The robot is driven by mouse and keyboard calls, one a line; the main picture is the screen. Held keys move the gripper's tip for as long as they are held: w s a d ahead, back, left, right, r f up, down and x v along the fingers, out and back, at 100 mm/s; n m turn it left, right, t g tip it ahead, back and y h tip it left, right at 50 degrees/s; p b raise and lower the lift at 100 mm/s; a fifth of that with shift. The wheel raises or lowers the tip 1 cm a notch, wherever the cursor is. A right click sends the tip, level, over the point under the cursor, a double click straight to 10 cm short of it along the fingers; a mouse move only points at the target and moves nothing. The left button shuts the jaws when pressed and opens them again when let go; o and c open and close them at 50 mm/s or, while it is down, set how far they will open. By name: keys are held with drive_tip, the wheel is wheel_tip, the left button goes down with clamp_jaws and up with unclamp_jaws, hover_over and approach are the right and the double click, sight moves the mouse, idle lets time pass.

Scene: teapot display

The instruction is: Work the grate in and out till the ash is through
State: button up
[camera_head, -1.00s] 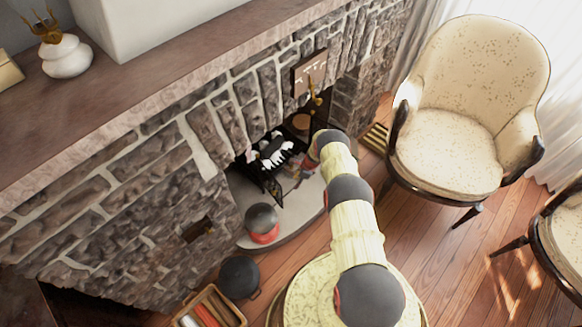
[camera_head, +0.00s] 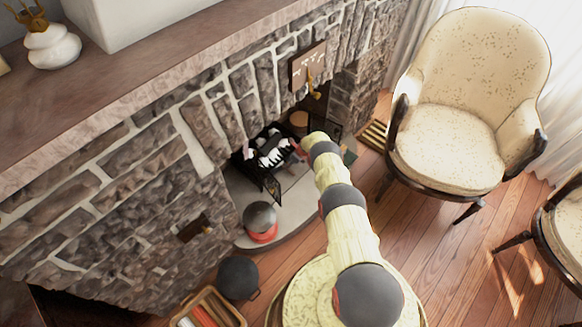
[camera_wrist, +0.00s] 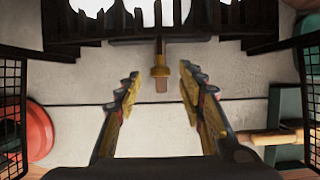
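The black fire grate (camera_head: 268,150), with white lumps in it, stands in the fireplace opening. In the wrist view its dark bars (camera_wrist: 215,22) cross the top. A short handle with a brass collar and wooden end (camera_wrist: 161,72) sticks out from under the bars toward me. My gripper (camera_wrist: 160,76) is open, with one finger on each side of the handle's end and a gap on both sides. In the head view my arm reaches to the grate's right side and my fingers are hard to make out. I cannot see any ash clearly.
Black mesh panels (camera_wrist: 12,105) flank the wrist view. A red round thing (camera_wrist: 38,135) lies left and a green box with a wooden handle (camera_wrist: 285,125) right. A dark-topped red pot (camera_head: 260,220) stands on the hearth. An armchair (camera_head: 455,145) stands right.

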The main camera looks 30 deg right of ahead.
drive_tip(key=shift+b+x, duration=0.55)
drive_tip(key=shift+x, duration=0.5)
drive_tip(key=shift+c, duration=0.6)
clamp_jaws()
